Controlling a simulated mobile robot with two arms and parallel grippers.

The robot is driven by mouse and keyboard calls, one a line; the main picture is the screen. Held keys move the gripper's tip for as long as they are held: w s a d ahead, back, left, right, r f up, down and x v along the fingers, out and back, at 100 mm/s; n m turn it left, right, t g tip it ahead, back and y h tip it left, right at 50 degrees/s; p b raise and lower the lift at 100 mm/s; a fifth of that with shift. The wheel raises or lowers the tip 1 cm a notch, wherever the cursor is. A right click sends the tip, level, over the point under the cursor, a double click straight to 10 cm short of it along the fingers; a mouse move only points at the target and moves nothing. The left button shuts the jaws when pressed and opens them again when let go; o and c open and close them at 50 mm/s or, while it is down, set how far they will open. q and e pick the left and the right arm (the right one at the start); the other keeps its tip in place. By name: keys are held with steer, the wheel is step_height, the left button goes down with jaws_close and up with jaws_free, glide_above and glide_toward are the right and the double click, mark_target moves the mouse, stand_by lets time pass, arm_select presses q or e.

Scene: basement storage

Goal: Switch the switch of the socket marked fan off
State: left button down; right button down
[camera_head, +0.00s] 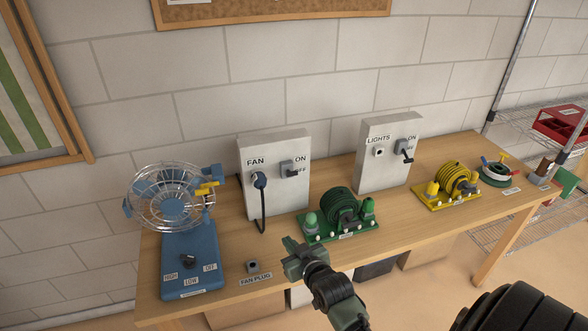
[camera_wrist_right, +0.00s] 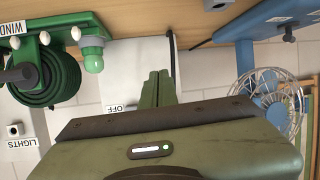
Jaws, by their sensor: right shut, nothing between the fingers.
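The white socket box marked FAN (camera_head: 272,200) stands on the wooden table against the wall. A dark plug (camera_head: 259,180) with a black cable sits in its socket. Its switch (camera_head: 289,168) is right of the plug, beside the ON and OFF labels; I cannot clearly tell its lever's position. My right gripper (camera_head: 291,246) is shut and empty, in front of the box and apart from it. My left gripper is not in view.
A blue fan (camera_head: 172,210) stands on the left. A green winder (camera_head: 340,215) stands right of the FAN box. Behind it is a similar LIGHTS box (camera_head: 375,175). A yellow winder (camera_head: 450,188) is farther right. A small FAN PLUG holder (camera_head: 253,267) is near the front edge.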

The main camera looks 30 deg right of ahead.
steer(key=w+d+r+m+t+h, duration=0.1)
steer(key=d+r+t, duration=0.1)
steer(key=r, duration=0.6)
steer(key=w+d+r+m+t+h, duration=0.1)
steer(key=w+d+r+t+h, duration=0.1)
steer(key=d+r, duration=0.3)
step_height(320, 180, up, 3)
steer(key=shift+w+r+t+p, duration=0.1)
steer(key=shift+w+t+p, duration=0.1)
steer(key=shift+t+p, duration=0.1)
steer(key=shift+d, duration=0.1)
steer(key=p, duration=0.3)
glide_above(292, 173)
steer(key=shift+r, duration=0.45)
steer(key=f, duration=0.1)
steer(key=s+f, duration=0.1)
steer(key=f+p, duration=0.1)
steer(key=f, duration=0.1)
steer(key=shift+s+f, duration=0.1)
steer(key=shift+s, duration=0.15)
